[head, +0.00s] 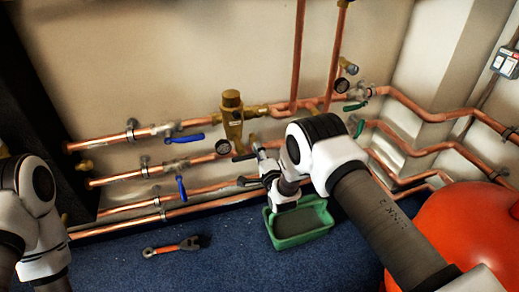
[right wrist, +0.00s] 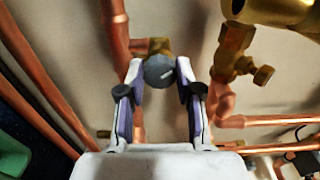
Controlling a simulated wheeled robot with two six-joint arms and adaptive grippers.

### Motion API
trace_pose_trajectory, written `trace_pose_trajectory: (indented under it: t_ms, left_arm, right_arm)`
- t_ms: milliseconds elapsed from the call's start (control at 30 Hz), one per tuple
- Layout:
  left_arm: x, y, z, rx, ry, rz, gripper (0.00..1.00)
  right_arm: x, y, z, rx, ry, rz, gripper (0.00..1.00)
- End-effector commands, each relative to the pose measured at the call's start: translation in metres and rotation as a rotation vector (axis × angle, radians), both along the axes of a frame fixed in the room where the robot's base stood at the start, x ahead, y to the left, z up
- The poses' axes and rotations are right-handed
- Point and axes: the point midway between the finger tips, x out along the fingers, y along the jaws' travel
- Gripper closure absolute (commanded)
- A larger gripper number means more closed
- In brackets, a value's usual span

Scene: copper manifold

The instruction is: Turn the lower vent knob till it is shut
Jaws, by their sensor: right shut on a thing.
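The lower vent knob (right wrist: 159,71) is a small grey-blue round knob with a white mark on its face, on a brass fitting in the right wrist view. My right gripper (right wrist: 158,68) has a fingertip on each side of it and is shut on it. In the head view my right gripper (head: 262,168) is at the lower pipes, left of my forearm, and the knob cannot be made out there. My left arm shows at the left edge of the head view, but its gripper is out of view.
A brass valve body (head: 232,118) stands above, with copper pipes around it. Blue levers (head: 188,138) stick out to the left. A green tray (head: 300,241) sits on the blue floor below, with a wrench (head: 174,247) to its left. A red tank (head: 455,235) fills the lower right.

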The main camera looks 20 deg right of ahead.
Motion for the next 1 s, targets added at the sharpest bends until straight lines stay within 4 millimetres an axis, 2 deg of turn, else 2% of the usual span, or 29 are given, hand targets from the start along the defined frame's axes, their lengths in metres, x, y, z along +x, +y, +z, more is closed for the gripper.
trace_pose_trajectory:
  t_ms: [500,1000]
  left_arm:
    - [0.0,0.0,0.019,0.0,0.0,0.0,1.0]
    - [0.0,0.0,0.023,0.0,0.0,0.0,1.0]
  right_arm:
    - [-0.001,0.0,0.0,0.419,0.016,0.0,1.0]
    - [0.0,0.0,-0.001,0.541,0.02,0.0,1.0]
